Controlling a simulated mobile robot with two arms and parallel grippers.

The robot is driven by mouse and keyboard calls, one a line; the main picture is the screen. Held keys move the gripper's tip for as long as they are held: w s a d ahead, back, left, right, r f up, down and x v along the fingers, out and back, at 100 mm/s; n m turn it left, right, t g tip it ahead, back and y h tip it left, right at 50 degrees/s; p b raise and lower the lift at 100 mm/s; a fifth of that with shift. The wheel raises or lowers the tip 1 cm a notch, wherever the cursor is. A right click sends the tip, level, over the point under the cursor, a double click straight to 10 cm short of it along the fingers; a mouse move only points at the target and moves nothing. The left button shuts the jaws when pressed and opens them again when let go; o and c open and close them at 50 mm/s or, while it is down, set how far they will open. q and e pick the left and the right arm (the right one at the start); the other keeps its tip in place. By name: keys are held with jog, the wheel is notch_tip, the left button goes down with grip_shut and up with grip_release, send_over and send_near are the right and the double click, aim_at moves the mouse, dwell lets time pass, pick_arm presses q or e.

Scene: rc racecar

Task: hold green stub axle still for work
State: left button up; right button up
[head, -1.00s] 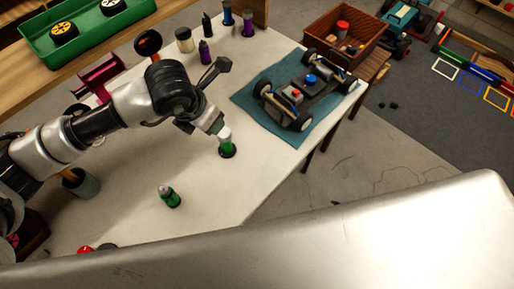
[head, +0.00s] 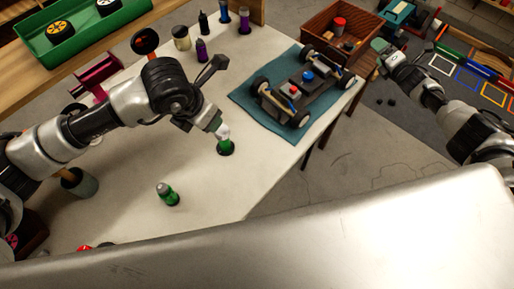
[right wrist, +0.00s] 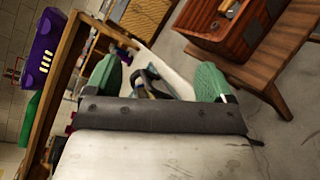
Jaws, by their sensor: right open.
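Two small green pieces with silvery tops stand on the white table: one (head: 226,148) in a dark ring near the table's middle, one (head: 167,196) nearer me. I cannot tell which is the green stub axle. My left gripper (head: 219,98) looks open, its fingers spread; its lower fingertip overlaps the first piece's silver top in the head view, and contact is unclear. My right gripper (head: 407,46) is open and empty beyond the table's right edge. Its green finger pads also show in the right wrist view (right wrist: 157,80).
A car chassis (head: 304,88) lies on a blue mat (head: 250,99). A brown crate (head: 318,22) stands behind it and also shows in the right wrist view (right wrist: 205,32). Several small bottles stand at the back. A green tray (head: 35,43) is at upper left. The near tabletop is mostly clear.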

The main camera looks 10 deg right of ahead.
jog(key=s+a+r+n+g+y, duration=0.15)
jog(key=a+n, duration=0.35)
jog(key=a, duration=0.5)
jog(key=s+a+r+n+g+y, duration=0.1)
jog(key=a+r+n+y, duration=0.25)
jog(key=a, duration=0.65)
jog(key=s+a+r+n+g+y, duration=0.1)
jog(key=a+r+n+y, duration=0.1)
jog(key=a+n, duration=0.6)
jog(key=s+a+g+y, duration=0.2)
jog(key=s+a, duration=0.7)
jog(key=a, duration=0.4)
jog(key=n+g, duration=0.3)
send_near(229, 145)
jog(key=shift+w+a+r+h, duration=0.2)
jog(key=shift+a+h, duration=0.2)
jog(key=shift+a, duration=0.1)
jog(key=shift+a+f, duration=0.15)
jog(key=shift+a, duration=0.05)
jog(key=x, duration=1)
jog(key=shift+w, duration=0.2)
jog(key=c, duration=1)
